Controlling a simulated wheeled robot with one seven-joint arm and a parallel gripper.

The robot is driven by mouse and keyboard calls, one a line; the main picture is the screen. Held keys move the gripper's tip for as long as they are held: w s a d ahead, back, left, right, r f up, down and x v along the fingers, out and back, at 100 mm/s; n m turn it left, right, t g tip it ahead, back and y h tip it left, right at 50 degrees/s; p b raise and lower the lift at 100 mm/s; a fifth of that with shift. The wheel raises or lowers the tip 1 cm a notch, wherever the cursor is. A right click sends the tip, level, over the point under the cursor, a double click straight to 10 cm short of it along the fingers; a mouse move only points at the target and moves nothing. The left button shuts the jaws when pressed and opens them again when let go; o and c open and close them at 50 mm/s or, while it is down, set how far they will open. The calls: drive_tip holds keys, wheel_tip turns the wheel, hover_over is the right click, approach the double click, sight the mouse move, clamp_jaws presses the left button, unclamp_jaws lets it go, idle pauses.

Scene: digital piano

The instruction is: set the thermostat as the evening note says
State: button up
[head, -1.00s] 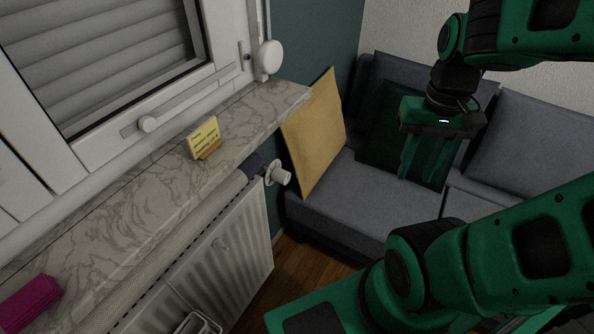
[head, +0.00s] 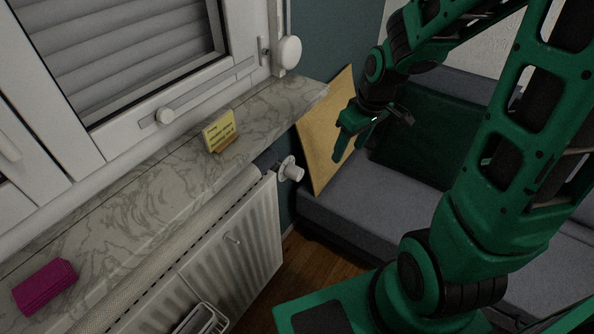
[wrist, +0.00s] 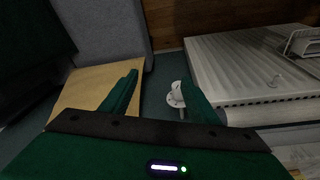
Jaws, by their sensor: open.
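The thermostat is a white knob (head: 293,171) on the pipe at the upper end of the radiator, just below the sill's far end. In the wrist view the knob (wrist: 174,97) shows between the fingers, close to the right finger, which hides part of it. The yellow evening note (head: 219,131) stands in a small wooden holder on the sill; its writing is too small to read. My gripper (head: 350,150) is open and empty, above and to the right of the knob and apart from it. Its spread green fingers (wrist: 158,88) show in the wrist view.
A white radiator (head: 238,240) hangs under the marble sill (head: 140,205). A magenta block (head: 45,287) lies on the near sill. A yellow panel (head: 318,130) leans at the sill's far end, beside the grey sofa (head: 350,200). A window with a handle is above the sill.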

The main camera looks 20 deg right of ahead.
sight(298, 169)
drive_tip(key=shift+w+a+f+n+t+y, duration=0.15)
drive_tip(key=shift+w+a+f+n+y, duration=0.35)
drive_tip(key=shift+w+a+f, duration=1.7)
drive_tip(key=shift+w+a+f+n+t+y, duration=0.2)
drive_tip(key=shift+w+a+f+n, duration=0.85)
drive_tip(key=shift+f, duration=1.95)
drive_tip(key=shift+w+a+f+n+t+y, duration=0.15)
drive_tip(key=shift+w+a+f+n+y, duration=0.2)
drive_tip(key=shift+w+a+f, duration=1.95)
drive_tip(key=shift+s+d+f, duration=0.2)
drive_tip(key=shift+s+f, duration=0.1)
drive_tip(key=shift+s, duration=0.1)
drive_tip(key=c, duration=1)
drive_tip(key=shift+c, duration=0.2)
